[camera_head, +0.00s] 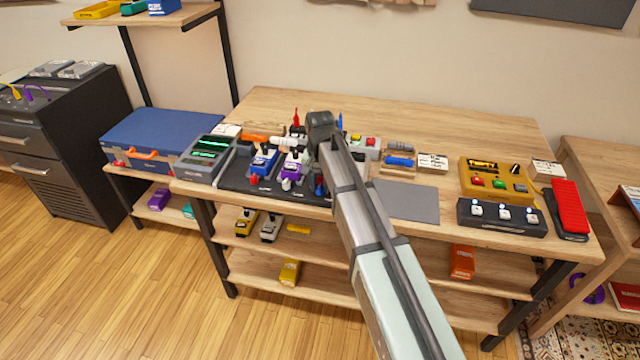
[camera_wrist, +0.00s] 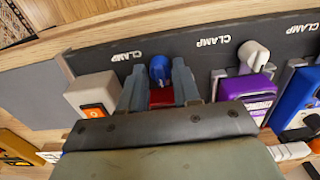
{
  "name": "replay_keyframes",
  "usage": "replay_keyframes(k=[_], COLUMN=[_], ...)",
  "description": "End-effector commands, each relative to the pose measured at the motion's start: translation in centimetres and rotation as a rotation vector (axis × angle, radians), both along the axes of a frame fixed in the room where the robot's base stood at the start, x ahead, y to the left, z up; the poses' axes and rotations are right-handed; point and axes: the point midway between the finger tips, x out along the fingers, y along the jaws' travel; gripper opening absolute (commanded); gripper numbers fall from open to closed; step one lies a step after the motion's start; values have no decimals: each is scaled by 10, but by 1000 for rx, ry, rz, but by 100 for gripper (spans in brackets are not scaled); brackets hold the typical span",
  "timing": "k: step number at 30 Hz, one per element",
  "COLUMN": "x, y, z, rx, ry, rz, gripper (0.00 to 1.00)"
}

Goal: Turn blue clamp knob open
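The blue clamp knob (camera_wrist: 160,69) shows in the wrist view at the edge of a dark board (camera_wrist: 100,68) marked with several "CLAMP" labels. My gripper (camera_wrist: 158,84) is open, with one grey finger on each side of the knob. A gap shows on the left of the knob; on the right I cannot tell whether finger and knob touch. A red part (camera_wrist: 162,97) lies between the fingers behind the knob. In the head view the blue knob (camera_head: 319,184) sits at the board's front edge, and my gripper (camera_head: 322,128) hides much of what is behind it.
A white clamp knob (camera_wrist: 254,55) and a purple pedal (camera_wrist: 250,92) stand to the right in the wrist view. A beige box with an orange switch (camera_wrist: 93,95) is close on the left. A bare grey mat (camera_head: 407,201) lies right of the board in the head view.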

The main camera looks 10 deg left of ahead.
Motion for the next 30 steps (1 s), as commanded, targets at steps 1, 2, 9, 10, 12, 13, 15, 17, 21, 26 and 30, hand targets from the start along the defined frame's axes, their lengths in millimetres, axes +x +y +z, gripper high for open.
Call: replay_keyframes(k=[1, 2, 9, 10, 12, 13, 15, 17, 21, 26, 30], x=[0, 0, 0, 0, 0, 0, 0, 0, 0, 0, 0], y=[0, 0, 0, 0, 0, 0, 0, 0, 0, 0, 0], z=[0, 0, 0, 0, 0, 0, 0, 0, 0, 0, 0], rx=[0, 0, 0, 0, -1, -1, -1, -1, -1, -1, -1], ry=[0, 0, 0, 0, 0, 0, 0, 0, 0, 0, 0], rz=[0, 0, 0, 0, 0, 1, 5, 13, 56, 152, 270], gripper=[27, 24, 1, 0, 0, 0, 0, 0, 0, 0, 0])
